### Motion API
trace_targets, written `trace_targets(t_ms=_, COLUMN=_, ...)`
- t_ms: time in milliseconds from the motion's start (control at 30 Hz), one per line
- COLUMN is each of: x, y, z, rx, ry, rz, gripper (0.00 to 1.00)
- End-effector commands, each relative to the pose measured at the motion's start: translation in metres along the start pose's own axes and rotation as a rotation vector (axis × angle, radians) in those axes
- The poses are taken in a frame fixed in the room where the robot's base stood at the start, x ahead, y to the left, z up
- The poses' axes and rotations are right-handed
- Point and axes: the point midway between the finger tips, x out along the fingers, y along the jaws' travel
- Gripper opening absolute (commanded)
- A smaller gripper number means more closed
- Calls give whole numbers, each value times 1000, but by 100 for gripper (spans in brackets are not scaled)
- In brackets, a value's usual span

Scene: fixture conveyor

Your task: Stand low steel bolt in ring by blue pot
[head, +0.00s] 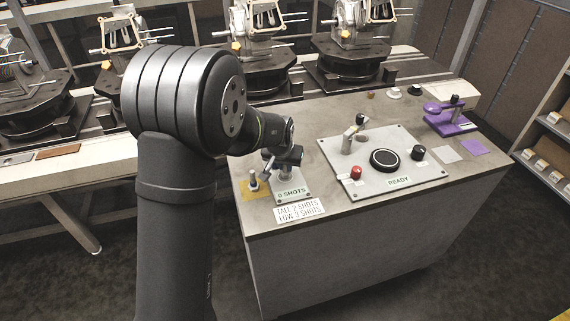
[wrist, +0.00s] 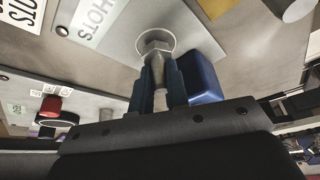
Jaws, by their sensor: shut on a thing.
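My gripper (wrist: 160,80) is shut on a steel bolt (wrist: 155,50), with one dark blue finger on each side of its shank. The bolt's hex head is toward the light plate and appears within the pale ring (wrist: 141,36) drawn there. I cannot tell whether the head touches the plate. The blue pot (wrist: 203,78) is right beside the bolt and right finger in the wrist view. In the head view my gripper (head: 282,160) is over the back of the small plate (head: 288,199) marked "0 SHOTS"; the held bolt is not clear there.
Another steel bolt (head: 253,181) stands on a yellow pad (head: 247,193) left of the plate. A card (head: 299,210) reads "TALL 2 SHOTS, LOW 3 SHOTS". To the right is a "READY" panel (head: 340,178) with a red button (head: 355,172) and black disc (head: 384,159). A purple fixture (head: 447,120) stands farther right.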

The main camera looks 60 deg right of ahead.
Motion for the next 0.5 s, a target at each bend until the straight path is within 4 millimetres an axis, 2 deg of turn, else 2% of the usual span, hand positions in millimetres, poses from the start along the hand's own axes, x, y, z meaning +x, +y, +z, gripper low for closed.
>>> trace_targets(t_ms=500, x=8, y=0, z=3, rx=0, ry=1, rz=0, gripper=0)
